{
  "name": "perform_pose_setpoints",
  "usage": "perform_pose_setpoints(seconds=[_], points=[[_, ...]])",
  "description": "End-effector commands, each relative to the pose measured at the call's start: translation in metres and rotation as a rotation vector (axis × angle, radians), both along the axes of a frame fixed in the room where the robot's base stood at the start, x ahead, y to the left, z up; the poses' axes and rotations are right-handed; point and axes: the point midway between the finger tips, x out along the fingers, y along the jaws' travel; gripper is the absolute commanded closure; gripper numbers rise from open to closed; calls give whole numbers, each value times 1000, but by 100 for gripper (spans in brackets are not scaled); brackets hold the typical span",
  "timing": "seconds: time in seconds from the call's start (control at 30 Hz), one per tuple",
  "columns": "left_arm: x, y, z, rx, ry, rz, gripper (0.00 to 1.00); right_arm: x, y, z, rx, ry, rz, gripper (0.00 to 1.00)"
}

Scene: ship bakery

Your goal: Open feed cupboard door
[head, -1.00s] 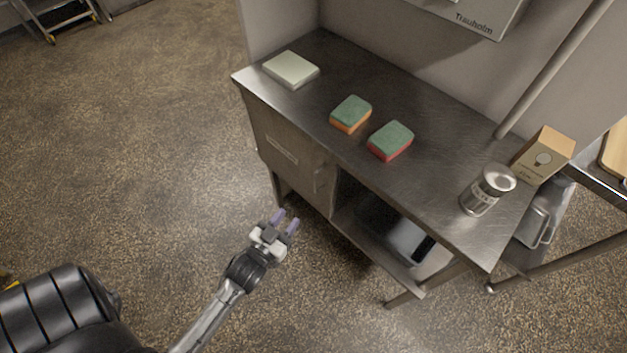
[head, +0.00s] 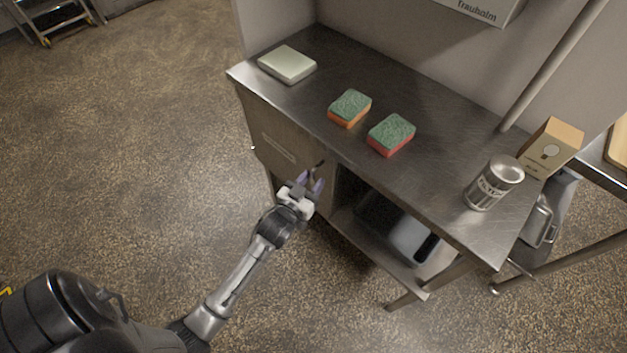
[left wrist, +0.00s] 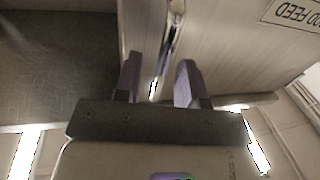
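The feed cupboard door (head: 268,136) is the grey panel at the left front of the steel bench, with a label plate. It looks shut. In the left wrist view the door (left wrist: 230,50) carries an upside-down label (left wrist: 292,12) ending in "FEED". A shiny upright bar handle (left wrist: 172,35) stands near the door's edge. My left gripper (head: 312,183) is at the door's right side. In the left wrist view its two purple fingers (left wrist: 158,80) are apart, with the lower end of the handle between them. I cannot tell whether they touch it. My right gripper is out of view.
An open shelf bay (head: 375,230) lies right of the door. The floor (head: 150,130) left of the bench is clear.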

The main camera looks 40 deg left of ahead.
Motion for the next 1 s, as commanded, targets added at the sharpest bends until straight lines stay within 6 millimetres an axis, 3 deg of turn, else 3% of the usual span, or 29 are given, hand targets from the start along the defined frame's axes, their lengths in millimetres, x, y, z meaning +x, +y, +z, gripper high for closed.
perform_pose_setpoints(seconds=[0.47, 0.87, 1.0], points=[[9, 2, 0, 0, 1, 0, 63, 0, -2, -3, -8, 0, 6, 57], [9, 1, 0, 0, 1, 0, 100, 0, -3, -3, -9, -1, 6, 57], [9, 1, 0, 0, 1, 0, 100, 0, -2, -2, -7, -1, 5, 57]])
